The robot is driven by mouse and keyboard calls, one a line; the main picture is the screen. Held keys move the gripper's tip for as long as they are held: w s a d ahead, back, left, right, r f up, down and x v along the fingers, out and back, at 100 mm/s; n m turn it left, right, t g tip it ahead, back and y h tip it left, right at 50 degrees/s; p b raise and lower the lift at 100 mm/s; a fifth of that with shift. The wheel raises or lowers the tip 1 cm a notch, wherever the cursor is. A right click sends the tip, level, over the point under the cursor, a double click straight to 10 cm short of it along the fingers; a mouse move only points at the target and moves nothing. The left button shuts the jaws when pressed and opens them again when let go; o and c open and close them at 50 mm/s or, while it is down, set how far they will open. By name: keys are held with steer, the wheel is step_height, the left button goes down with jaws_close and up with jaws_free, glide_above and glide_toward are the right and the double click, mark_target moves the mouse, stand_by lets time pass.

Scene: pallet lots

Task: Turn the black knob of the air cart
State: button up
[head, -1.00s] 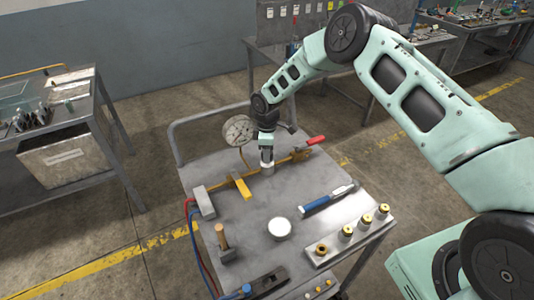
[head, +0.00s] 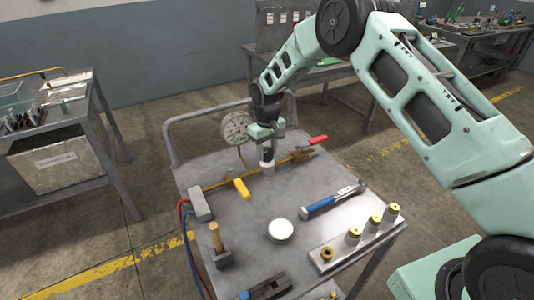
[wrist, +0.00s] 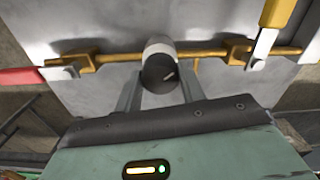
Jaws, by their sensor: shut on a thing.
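The air cart (head: 205,240) stands in front of me with a brass pipe (head: 213,185) across its top. On the pipe is a pale round valve body, and the black knob (wrist: 158,73) is on it, with a white mark on its face. My gripper (wrist: 158,88) has one finger on each side of the knob and is shut on it. In the head view my gripper (head: 267,152) points down over the valve body and mostly hides the knob.
A red lever (head: 318,140) is right of my gripper and a yellow lever (head: 241,188) left of it. A gauge (head: 236,126) stands behind.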

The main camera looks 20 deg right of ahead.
mark_target(267, 150)
steer(key=shift+m, duration=0.6)
steer(key=o, duration=1)
steer(key=shift+c, duration=0.2)
steer(key=shift+r+b, duration=0.15)
steer(key=shift+b, duration=0.15)
step_height(267, 150, up, 17)
steer(key=b, duration=0.3)
steer(key=shift+r, duration=0.1)
